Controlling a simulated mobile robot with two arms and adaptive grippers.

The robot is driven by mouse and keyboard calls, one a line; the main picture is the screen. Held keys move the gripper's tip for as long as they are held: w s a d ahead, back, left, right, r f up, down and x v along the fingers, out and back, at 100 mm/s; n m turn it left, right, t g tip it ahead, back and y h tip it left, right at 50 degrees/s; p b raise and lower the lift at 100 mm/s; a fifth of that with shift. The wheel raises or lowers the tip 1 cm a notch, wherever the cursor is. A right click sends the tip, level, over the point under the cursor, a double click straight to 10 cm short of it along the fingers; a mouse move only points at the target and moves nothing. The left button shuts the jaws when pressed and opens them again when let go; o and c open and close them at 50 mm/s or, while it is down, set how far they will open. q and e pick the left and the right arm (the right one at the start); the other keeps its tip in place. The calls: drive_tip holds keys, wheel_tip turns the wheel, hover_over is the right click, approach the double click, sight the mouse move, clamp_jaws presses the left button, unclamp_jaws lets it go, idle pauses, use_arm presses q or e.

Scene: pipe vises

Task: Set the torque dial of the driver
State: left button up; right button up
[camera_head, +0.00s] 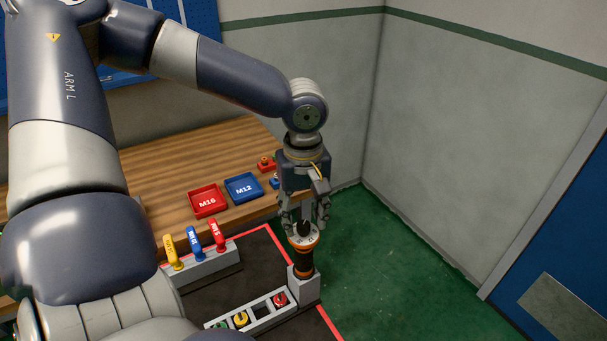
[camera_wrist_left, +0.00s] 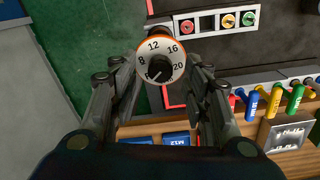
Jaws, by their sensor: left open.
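The driver (camera_head: 304,262) stands upright in a grey holder at the mat's corner, black with orange bands. Its white torque dial (camera_wrist_left: 172,61) faces up and shows 8, 12, 16 and 20 around a black centre knob with a pointer. The pointer's exact reading is hard to tell. My left gripper (camera_head: 304,218) is above the driver, pointing down. In the left wrist view its fingers (camera_wrist_left: 163,88) are open, one on each side of the dial, with no clear contact. My right gripper is in neither view.
A red M16 tray (camera_head: 206,213) and a blue M12 tray (camera_head: 243,199) lie on the wooden bench. Yellow, blue and red handles stand in a grey rack (camera_head: 208,265). A grey panel (camera_head: 262,309) with coloured knobs adjoins the driver holder. Green floor is clear to the right.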

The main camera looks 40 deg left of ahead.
sight(303, 225)
use_arm(q)
wheel_tip(303, 225, up, 11)
drive_tip(key=shift+f, duration=0.15)
drive_tip(key=shift+s+d, duration=0.1)
idle(0.6)
